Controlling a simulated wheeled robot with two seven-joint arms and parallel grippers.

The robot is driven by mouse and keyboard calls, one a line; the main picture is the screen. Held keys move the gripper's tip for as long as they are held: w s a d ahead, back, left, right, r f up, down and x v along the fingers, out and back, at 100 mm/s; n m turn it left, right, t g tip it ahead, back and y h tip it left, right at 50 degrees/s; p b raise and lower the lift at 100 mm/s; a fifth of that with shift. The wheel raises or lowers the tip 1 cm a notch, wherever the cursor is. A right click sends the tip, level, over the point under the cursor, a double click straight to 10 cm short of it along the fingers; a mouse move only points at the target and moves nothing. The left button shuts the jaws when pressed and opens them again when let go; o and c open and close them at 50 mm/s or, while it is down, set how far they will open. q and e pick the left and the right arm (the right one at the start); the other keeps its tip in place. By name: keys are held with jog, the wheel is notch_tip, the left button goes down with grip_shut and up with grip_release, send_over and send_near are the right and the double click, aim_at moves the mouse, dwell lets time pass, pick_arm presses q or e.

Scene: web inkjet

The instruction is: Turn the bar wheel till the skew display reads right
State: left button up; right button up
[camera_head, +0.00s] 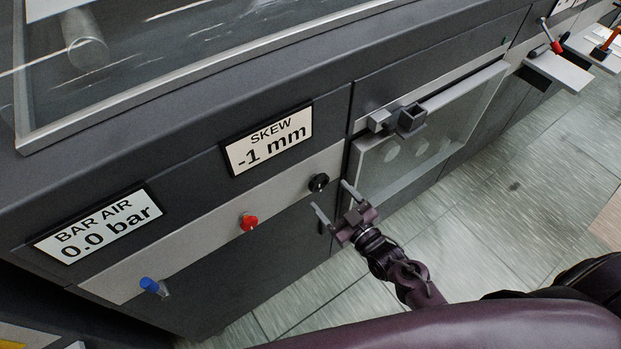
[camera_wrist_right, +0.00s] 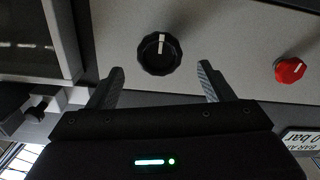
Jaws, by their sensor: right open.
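The skew display (camera_head: 269,141) on the dark machine front reads "-1 mm". Below and right of it, a round black knob (camera_head: 319,183) with a white mark sits on a light grey strip; it looks like the bar wheel, though no label shows. In the right wrist view the knob (camera_wrist_right: 159,54) lies ahead of the fingertips, its white mark near the top. My right gripper (camera_head: 333,198) is open and empty, its fingers spread close to the knob; in the wrist view the gripper (camera_wrist_right: 161,80) has the knob between its finger lines, with no contact seen. My left gripper is not in view.
A red knob (camera_head: 249,222) and a blue lever (camera_head: 151,285) sit along the same strip (camera_head: 205,245). The bar air display (camera_head: 99,224) reads "0.0 bar". A hatch with a dark handle (camera_head: 411,118) is right of the knob. The floor (camera_head: 470,215) in front is clear.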

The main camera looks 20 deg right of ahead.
aim_at(321, 185)
jog(key=p+x, duration=0.1)
jog(key=x, duration=0.4)
jog(key=shift+w+a, duration=0.1)
jog(key=shift+w, duration=0.25)
jog(key=c, duration=1)
jog(key=shift+o, duration=0.2)
jog(key=shift+m, duration=0.4)
jog(key=m, duration=0.3)
jog(key=shift+m, duration=0.4)
jog(key=shift+m+p, duration=0.6)
jog(key=shift+m, duration=1.6)
